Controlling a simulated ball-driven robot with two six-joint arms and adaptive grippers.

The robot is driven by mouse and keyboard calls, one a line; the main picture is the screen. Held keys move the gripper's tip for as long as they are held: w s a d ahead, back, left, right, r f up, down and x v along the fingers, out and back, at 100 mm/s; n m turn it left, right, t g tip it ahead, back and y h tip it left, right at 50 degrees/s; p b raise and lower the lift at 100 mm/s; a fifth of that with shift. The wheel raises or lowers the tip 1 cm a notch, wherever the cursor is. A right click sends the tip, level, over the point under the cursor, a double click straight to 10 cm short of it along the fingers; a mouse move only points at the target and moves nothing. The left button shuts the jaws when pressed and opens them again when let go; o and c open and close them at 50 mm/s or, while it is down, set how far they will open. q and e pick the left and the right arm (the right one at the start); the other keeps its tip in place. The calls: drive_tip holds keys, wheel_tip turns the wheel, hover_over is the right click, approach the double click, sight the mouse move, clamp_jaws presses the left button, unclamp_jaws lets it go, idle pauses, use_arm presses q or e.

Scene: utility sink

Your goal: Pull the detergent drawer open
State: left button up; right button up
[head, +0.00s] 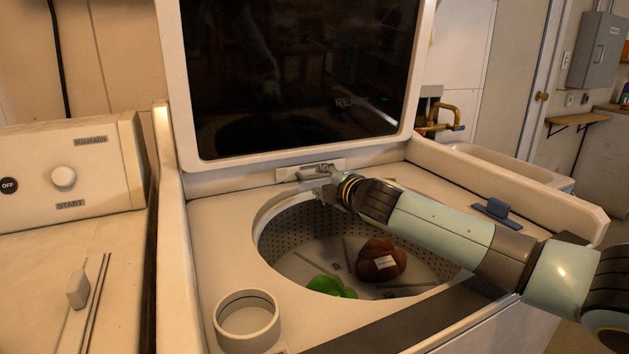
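The detergent drawer (290,174) is a small pale front with a grey handle, set at the back of the top-loading washer's deck, just under the raised lid. Its front looks about flush with the panel around it. My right gripper (326,176) reaches in from the right, over the drum opening, with its fingertips at the drawer's handle. The fingers are small and overlap the grey handle, so I cannot tell whether they are closed on it. My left gripper is not in view.
The dark-glass lid (300,80) stands open behind. The drum (310,262) holds a brown bundle (381,260) and a green cloth (331,287). A round cup (246,320) sits on the front left deck. A control box (70,170) stands left; a blue piece (496,208) lies right.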

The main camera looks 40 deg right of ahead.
sight(315, 178)
drive_tip(key=x, duration=0.4)
drive_tip(key=shift+w+d+f, duration=0.1)
drive_tip(key=shift+w+f, duration=0.05)
drive_tip(key=shift+w, duration=0.25)
drive_tip(key=shift+c, duration=0.2)
clamp_jaws()
